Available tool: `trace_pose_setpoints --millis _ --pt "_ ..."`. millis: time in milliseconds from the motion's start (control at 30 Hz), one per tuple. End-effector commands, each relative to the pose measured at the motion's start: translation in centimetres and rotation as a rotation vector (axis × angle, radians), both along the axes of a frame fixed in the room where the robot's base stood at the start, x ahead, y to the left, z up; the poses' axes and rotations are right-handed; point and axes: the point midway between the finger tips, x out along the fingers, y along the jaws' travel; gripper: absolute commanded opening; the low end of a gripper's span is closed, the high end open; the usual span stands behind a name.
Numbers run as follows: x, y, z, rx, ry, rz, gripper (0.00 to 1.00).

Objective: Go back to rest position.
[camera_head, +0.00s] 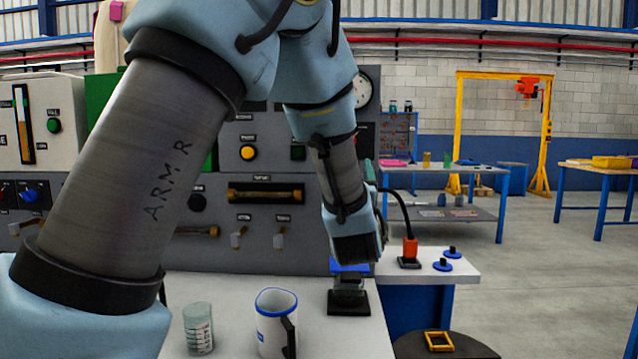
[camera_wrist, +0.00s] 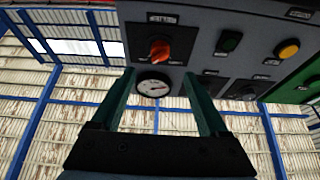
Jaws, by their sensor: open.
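My arm crosses the head view from lower left to upper middle, then bends down in front of the grey panel (camera_head: 225,245). Its end hangs just above the white table, and the fingers cannot be made out clearly there. In the wrist view my gripper (camera_wrist: 162,82) shows two green fingers spread apart with nothing between them. Beyond the fingers are the panel's round gauge (camera_wrist: 153,87) and a red knob (camera_wrist: 160,49). The fingers appear clear of the panel.
A glass beaker (camera_head: 198,330), a white-and-blue mug (camera_head: 268,333) and a small black-based item (camera_head: 348,301) stand on the white table (camera_head: 235,287) below my arm. A red-topped item (camera_head: 410,248) is on the bench at right.

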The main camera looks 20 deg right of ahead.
Motion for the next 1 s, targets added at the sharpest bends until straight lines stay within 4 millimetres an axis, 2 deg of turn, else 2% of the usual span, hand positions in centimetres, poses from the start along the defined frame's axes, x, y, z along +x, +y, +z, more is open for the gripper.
trace_pose_setpoints --millis 167,267,367,433,567,667,767,900,1000 --pt "0.4 0.3 -0.1 0.008 0.015 0.002 0.78" --pt "2.2 1.7 -0.6 0.042 0.086 0.009 0.78" --pt "5.0 4.5 -2.2 0.106 0.231 0.016 0.78" --pt "6.7 7.5 -3.8 0.160 0.365 0.026 0.78" --pt "8.0 13.6 -7.4 0.252 0.633 0.048 0.78" --pt "7.2 18.8 -9.9 0.313 0.845 0.074 0.78" --pt "4.9 24.2 -12.0 0.364 1.059 0.106 0.78" --pt "-0.2 31.5 -13.8 0.419 1.355 0.161 0.78" --pt "-4.2 35.5 -14.4 0.444 1.533 0.199 0.78"
